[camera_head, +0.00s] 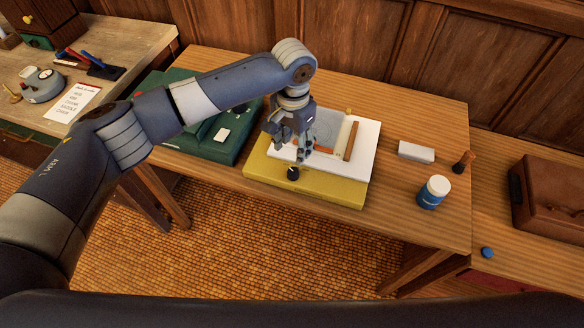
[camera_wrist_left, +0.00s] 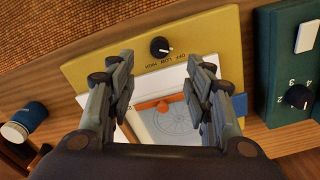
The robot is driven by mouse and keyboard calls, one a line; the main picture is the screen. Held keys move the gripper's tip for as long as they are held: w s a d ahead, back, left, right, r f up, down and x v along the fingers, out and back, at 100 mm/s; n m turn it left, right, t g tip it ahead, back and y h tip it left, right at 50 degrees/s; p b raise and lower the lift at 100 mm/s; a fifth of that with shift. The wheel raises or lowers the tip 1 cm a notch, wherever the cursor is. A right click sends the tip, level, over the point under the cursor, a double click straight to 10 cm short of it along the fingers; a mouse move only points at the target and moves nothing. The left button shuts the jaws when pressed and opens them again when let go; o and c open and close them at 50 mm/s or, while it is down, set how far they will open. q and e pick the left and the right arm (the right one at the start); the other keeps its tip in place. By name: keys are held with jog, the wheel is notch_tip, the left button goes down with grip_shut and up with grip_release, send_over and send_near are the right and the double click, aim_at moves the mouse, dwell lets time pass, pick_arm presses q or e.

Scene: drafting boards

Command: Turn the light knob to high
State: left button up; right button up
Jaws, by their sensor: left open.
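The light knob (camera_head: 293,173) is a small round black knob on the front strip of a yellow-framed drafting light board (camera_head: 338,190). In the left wrist view the knob (camera_wrist_left: 160,46) lies just beyond the space between the fingertips. A white mark on it points right and slightly down. Small OFF, LOW and HIGH lettering runs beside it, upside down. My left gripper (camera_head: 302,146) is open and empty above the board, behind the knob in the head view; its two fingers (camera_wrist_left: 160,64) stand apart, not visibly touching the knob. My right gripper is out of view.
A green box (camera_head: 207,146) stands left of the board, with its own numbered black knob (camera_wrist_left: 297,97) and white switch (camera_wrist_left: 306,37). Right of the board are a white block (camera_head: 416,152), a blue-and-white jar (camera_head: 434,192) and a brown case (camera_head: 550,200).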

aim_at(293, 171)
pick_arm(q)
notch_tip(293, 171, down, 11)
jog(key=shift+r+p, duration=0.2)
jog(key=shift+p, duration=0.75)
jog(key=c, duration=1.1)
